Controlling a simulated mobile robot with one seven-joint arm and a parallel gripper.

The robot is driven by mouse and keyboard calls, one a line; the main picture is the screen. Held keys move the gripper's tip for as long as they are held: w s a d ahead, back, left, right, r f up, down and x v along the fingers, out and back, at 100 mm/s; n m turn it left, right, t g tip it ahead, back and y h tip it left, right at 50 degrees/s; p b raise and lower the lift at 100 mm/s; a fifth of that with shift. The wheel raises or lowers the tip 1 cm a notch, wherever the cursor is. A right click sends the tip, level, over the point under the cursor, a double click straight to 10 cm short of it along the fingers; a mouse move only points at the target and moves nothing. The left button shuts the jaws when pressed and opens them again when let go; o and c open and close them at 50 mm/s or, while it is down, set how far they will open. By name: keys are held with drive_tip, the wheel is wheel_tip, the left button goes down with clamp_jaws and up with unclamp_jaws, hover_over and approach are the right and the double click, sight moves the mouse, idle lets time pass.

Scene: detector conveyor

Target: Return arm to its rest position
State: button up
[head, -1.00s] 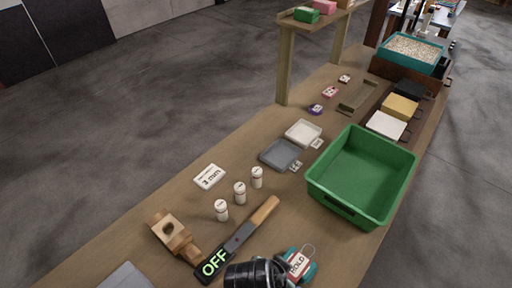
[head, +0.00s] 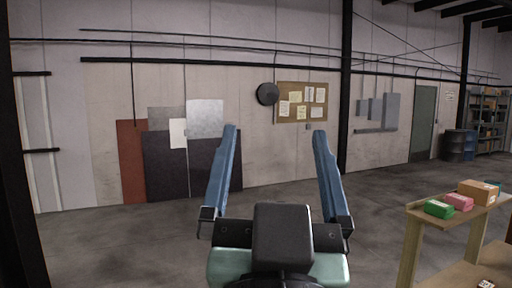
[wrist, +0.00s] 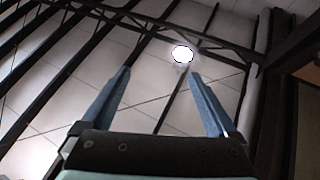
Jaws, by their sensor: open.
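My gripper (head: 276,145) stands upright in the middle of the head view, with its two blue fingers spread wide and nothing between them. In the wrist view my gripper (wrist: 160,85) also shows open and empty, its fingers pointing up at the ceiling (wrist: 75,75) and a bright round lamp (wrist: 182,54). The gripper is apart from everything around it.
A wooden bench (head: 466,275) with a raised shelf (head: 458,212) stands at the lower right. A green box (head: 438,209), a pink box (head: 459,201) and a cardboard box (head: 478,192) sit on the shelf. Open concrete floor (head: 385,200) lies before the wall, where panels lean (head: 165,165).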

drive_tip(key=s+a+r+n+t+y, duration=0.1)
drive_tip(key=s+r+t, duration=0.1)
drive_tip(key=s+r, duration=0.3)
drive_tip(key=shift+a+r+n+t+y, duration=0.3)
drive_tip(key=shift+a+r+t+y, duration=0.1)
drive_tip(key=shift+r, duration=0.1)
wheel_tip(320, 180, down, 3)
drive_tip(key=b, duration=0.3)
drive_tip(key=shift+f, duration=0.15)
